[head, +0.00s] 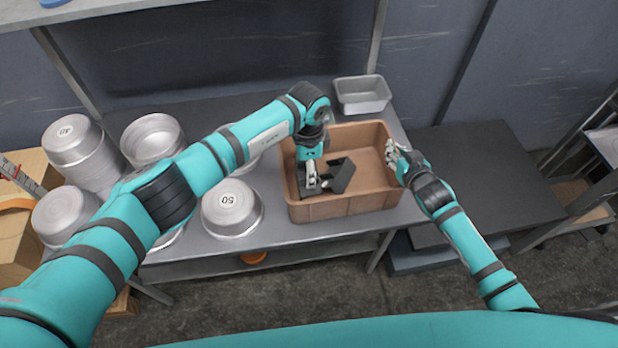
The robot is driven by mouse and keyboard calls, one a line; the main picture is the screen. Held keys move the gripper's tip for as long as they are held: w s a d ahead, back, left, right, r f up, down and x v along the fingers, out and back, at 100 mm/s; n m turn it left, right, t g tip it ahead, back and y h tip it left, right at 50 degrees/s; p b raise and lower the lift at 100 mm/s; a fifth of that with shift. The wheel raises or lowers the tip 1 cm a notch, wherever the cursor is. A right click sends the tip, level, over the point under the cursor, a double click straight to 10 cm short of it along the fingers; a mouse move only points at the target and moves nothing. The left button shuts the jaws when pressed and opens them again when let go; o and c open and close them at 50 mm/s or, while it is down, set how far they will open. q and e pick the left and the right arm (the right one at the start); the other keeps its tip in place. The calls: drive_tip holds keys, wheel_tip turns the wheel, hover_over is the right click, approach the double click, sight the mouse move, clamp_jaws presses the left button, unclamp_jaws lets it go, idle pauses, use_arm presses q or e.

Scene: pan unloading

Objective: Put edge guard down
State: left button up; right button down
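A black angular piece, which looks like the edge guard (341,176), is inside the brown bin (345,208). Another dark part of it, or a second dark piece, lies beside it under my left gripper. My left gripper (312,186) points down into the bin next to the black piece. Its fingertips are small and partly hidden, so I cannot tell whether they grip it. My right gripper (392,156) is at the right rim of the bin, its pale fingers seeming apart, with no object seen between them.
Stacked metal pans (80,150) and single pans, one marked 50 (230,207), stand on the grey table (290,232) left of the bin. A rectangular metal tin (362,94) is behind it. A lower dark table (490,180) stands to the right, its top clear.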

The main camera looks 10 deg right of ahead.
use_arm(q)
drive_tip(key=shift+f, duration=2.35)
drive_tip(key=shift+f, duration=0.1)
drive_tip(key=o, duration=1.2)
wheel_tip(320, 180, up, 12)
drive_tip(key=shift+r, duration=0.1)
use_arm(e)
drive_tip(key=c, duration=1.4)
unclamp_jaws()
